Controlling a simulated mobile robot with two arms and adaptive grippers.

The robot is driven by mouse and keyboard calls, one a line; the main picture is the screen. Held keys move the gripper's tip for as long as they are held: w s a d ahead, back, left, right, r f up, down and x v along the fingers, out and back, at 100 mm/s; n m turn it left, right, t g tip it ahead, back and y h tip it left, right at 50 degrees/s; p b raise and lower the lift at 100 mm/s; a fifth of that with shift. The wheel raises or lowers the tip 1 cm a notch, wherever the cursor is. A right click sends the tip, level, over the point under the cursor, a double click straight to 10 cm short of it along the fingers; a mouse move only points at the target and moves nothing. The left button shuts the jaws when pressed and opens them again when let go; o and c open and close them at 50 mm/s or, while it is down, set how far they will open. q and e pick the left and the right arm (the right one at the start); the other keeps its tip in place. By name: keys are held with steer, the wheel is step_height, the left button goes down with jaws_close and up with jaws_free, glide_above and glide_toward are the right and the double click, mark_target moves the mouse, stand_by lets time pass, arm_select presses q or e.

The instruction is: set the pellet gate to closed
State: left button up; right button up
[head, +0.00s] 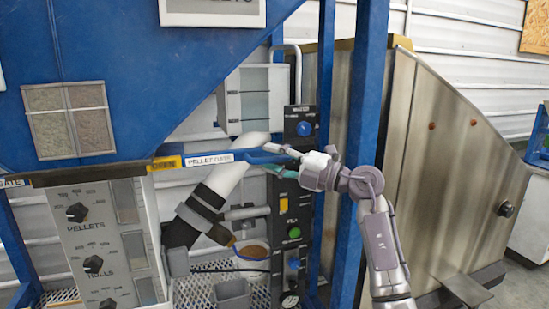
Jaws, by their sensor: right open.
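The pellet gate (210,159) is a blue slide bar with a white label reading PELLET GATE. It sticks out to the right from the lower edge of the blue hopper. A yellow tag (166,163) that appears to read OPEN shows on it beside the hopper edge. My right gripper (273,160) comes in from the right and is open at the blue outer end of the gate. Its fingers appear to lie above and below that end; whether they touch it I cannot tell. My left gripper is not in view.
A control panel (75,236) with knobs marked PELLETS and HULLS stands at lower left. A dark column of switches (294,215) and a blue post (360,100) stand close to my right gripper. A white slanted pipe (226,177) runs below the gate. A steel machine (450,165) fills the right.

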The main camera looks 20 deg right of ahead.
mark_target(241, 159)
jaws_close()
steer(key=a+p, duration=0.3)
steer(key=a, duration=0.4)
steer(key=shift+s+a+p, duration=0.15)
steer(key=shift+p, duration=0.2)
steer(key=shift+f, duration=0.1)
jaws_free()
steer(key=shift+a, duration=0.2)
steer(key=shift+d, duration=0.15)
